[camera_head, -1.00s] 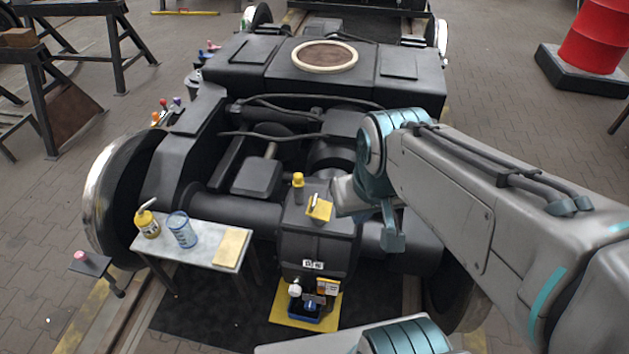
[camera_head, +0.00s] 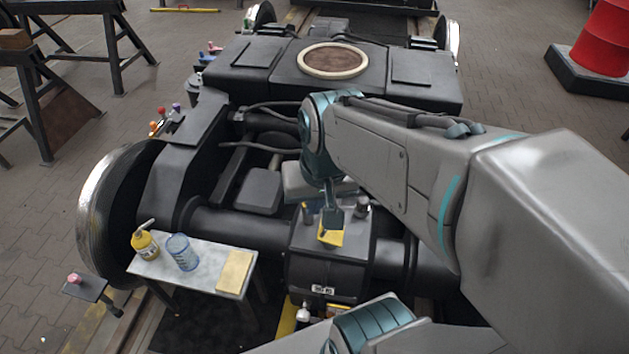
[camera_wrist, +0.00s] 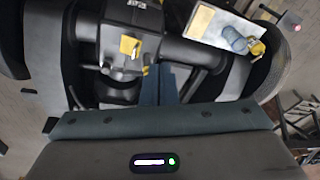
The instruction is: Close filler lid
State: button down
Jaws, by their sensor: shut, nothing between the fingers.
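A yellow square part (camera_head: 331,238), which looks like the filler lid, sits on top of the dark gearbox housing (camera_head: 325,272). Whether it is raised or flat is unclear. In the wrist view the yellow part (camera_wrist: 130,46) shows whole, with a small yellow cap (camera_wrist: 145,70) close by. My gripper (camera_head: 332,222) points down over the housing and partly covers the yellow part in the head view. Its fingers (camera_wrist: 160,88) are together and empty. In the wrist view they appear beside the small cap, apart from the yellow part. Contact cannot be told.
A small bench (camera_head: 205,262) at the left holds a yellow bottle (camera_head: 145,243), a blue clear cup (camera_head: 182,252) and a yellow pad (camera_head: 235,271). The bogie frame, thick tubes and a large wheel (camera_head: 110,215) surround the housing. Dark hoses (camera_head: 262,147) run behind it.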

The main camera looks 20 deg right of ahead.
jog(key=w+d+f+n+t+y+b, duration=0.2)
jog(key=w+d+f+n+y+b, duration=0.3)
jog(key=d+f+n, duration=0.85)
jog(key=w+d+f+n+t+y+b, duration=0.1)
jog(key=w+d+f+n+y+b, duration=0.2)
jog(key=w+d+f+n+b, duration=0.95)
jog(key=n+p, duration=0.4)
jog(key=n, duration=0.1)
send_over(335, 233)
notch_tip(335, 233, down, 11)
jog(key=shift+f, duration=0.1)
